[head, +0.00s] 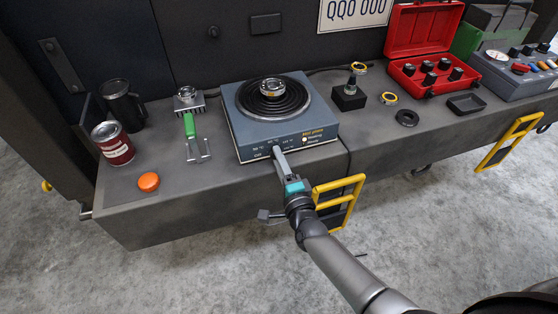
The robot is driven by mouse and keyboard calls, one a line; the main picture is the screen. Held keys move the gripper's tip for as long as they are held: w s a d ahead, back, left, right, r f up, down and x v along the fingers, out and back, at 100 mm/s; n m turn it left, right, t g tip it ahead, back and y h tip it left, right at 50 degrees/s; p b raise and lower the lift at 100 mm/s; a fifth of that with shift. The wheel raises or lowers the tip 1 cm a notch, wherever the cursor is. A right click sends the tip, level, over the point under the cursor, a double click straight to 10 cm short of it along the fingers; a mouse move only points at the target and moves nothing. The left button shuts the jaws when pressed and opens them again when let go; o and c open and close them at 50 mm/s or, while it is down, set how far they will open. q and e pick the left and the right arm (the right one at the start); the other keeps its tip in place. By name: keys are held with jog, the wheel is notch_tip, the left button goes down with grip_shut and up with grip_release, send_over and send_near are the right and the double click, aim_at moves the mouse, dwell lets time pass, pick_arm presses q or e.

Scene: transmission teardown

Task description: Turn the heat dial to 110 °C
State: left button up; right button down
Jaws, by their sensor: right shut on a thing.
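The hot plate (237,136) is a blue-grey box with a black coiled top, in the middle of the bench. A metal ring-shaped part (272,88) sits on its coil. Its front face carries the heat dial and printed temperature marks, too small to read surely. My right gripper (277,152) reaches up from below and is shut on the heat dial at the front face. The fingers hide most of the dial, so I cannot tell its setting. My left gripper is not in view.
Left of the hot plate are a green-handled tool (189,126), a red can (113,145), a dark mug (123,105) and an orange puck (148,182). To the right are a black block (348,98), rings, a red case (424,74) and a grey box (515,78). Yellow handles (338,201) project from the bench front.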

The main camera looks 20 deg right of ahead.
dwell(0.3)
jog(key=c, duration=0.8)
grip_release()
jog(key=shift+o, duration=0.2)
jog(key=shift+s, duration=0.1)
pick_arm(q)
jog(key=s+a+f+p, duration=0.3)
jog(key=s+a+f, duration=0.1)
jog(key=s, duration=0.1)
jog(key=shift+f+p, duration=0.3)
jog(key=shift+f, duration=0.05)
pick_arm(e)
jog(key=s, duration=1.5)
jog(key=shift+d, duration=0.3)
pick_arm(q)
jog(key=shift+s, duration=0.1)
pick_arm(e)
jog(key=shift+s, duration=0.1)
